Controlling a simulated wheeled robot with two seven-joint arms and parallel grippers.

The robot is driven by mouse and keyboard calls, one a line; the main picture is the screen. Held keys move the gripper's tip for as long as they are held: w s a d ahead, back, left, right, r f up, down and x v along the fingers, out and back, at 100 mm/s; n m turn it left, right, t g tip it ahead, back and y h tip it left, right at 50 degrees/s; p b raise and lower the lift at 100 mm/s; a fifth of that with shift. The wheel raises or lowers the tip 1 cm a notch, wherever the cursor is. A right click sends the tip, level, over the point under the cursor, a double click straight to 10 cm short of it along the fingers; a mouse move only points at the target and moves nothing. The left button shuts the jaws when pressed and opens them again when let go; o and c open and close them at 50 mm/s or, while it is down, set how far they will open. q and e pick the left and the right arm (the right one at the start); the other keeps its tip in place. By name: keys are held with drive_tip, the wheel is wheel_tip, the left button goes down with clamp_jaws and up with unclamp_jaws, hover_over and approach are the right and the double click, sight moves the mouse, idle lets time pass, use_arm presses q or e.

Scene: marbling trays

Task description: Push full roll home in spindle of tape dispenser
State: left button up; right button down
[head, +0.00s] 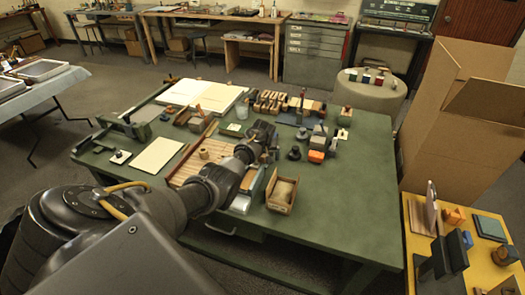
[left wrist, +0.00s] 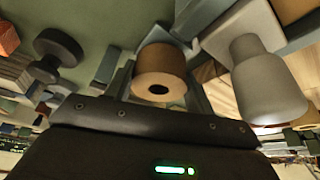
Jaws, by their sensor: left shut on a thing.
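A brown tape roll (left wrist: 158,72) with a dark centre hole shows in the left wrist view, just beyond the gripper body. My left gripper (head: 264,140) reaches over the middle of the green table in the head view, with its fingertips hard to make out. It is shut on the roll, with grey finger-like parts on either side of it. Grey-blue parts lie behind the roll, but I cannot tell whether they belong to the tape dispenser or its spindle. Whether the roll touches a spindle is hidden. My right gripper is not in view.
A pale grey bottle-like object (left wrist: 265,85) stands close to the roll. A black knobbed piece (head: 294,153) and an orange block (head: 316,156) sit right of my gripper. An open wooden box (head: 282,194) is nearer. The green table's right side (head: 355,190) is clear.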

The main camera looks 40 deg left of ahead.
use_arm(q)
drive_tip(key=shift+f+b, duration=0.65)
drive_tip(key=shift+f, duration=0.25)
drive_tip(key=o, duration=1.1)
drive_tip(key=shift+r, duration=0.1)
drive_tip(key=shift+r, duration=0.2)
drive_tip(key=v, duration=1)
drive_tip(key=shift+s+r+p, duration=0.15)
drive_tip(key=shift+p, duration=0.15)
